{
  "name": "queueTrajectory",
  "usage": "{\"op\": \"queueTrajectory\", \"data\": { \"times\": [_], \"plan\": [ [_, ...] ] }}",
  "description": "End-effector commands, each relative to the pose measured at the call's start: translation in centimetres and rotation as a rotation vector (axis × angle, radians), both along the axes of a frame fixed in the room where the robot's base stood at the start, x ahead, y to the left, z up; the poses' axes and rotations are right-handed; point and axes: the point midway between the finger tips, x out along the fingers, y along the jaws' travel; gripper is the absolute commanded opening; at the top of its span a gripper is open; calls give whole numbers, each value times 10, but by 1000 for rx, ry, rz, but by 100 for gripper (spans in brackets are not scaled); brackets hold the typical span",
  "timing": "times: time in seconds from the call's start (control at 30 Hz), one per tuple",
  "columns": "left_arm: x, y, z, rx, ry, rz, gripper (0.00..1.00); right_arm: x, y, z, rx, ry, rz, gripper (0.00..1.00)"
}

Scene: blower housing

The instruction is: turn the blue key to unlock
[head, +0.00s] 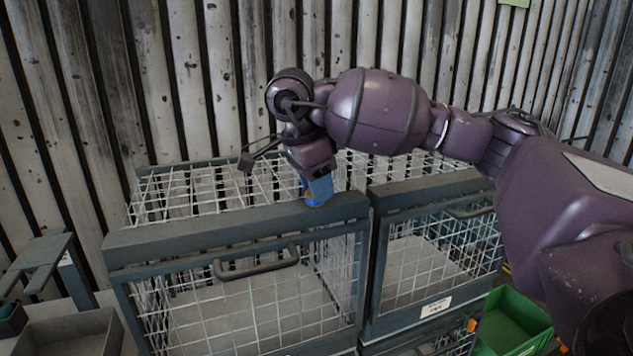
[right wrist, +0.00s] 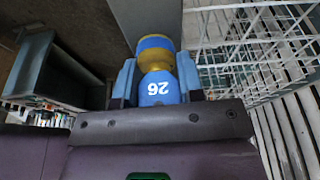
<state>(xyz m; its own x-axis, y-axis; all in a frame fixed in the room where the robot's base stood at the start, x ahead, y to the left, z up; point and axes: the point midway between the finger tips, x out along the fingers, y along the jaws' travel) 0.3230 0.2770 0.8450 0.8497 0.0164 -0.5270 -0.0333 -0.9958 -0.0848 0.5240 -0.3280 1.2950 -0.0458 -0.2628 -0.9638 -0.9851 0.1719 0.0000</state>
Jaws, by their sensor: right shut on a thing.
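My right gripper (head: 318,190) reaches down to the top front bar of the left wire cage, near that bar's right end. In the right wrist view, its two blue fingers (right wrist: 157,80) are shut on the blue key (right wrist: 160,91), which bears an upside-down "26". A yellow and blue round lock body (right wrist: 154,44) sits just beyond the key, against the grey bar. How far the key is turned cannot be told. In the head view the fingers mostly hide the key and lock. My left gripper is not in view.
The left wire cage (head: 233,217) has a grey frame and a door handle (head: 257,264). A second wire cage (head: 430,195) stands right of it. A green bin (head: 512,322) is at lower right, a grey tray (head: 75,333) at lower left. A corrugated wall (head: 215,80) stands behind.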

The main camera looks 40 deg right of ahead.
Motion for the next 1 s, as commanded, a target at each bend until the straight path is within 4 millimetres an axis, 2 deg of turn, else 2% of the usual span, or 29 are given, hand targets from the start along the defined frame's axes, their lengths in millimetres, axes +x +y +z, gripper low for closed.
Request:
{"op": "queueTrajectory", "data": {
  "times": [0.27, 0.3, 0.47, 0.8, 1.0],
  "plan": [
    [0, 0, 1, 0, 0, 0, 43, 0, 0, 0, 0, -1, -25, 13],
    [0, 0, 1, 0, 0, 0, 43, 0, 0, 0, 0, -1, -25, 40],
    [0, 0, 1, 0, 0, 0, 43, 0, 0, 0, 0, 0, -24, 64],
    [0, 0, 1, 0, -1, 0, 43, 0, 0, 0, 0, 0, -23, 65],
    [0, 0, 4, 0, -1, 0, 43, 1, 4, 16, -1, -4, -22, 65]
  ]
}}
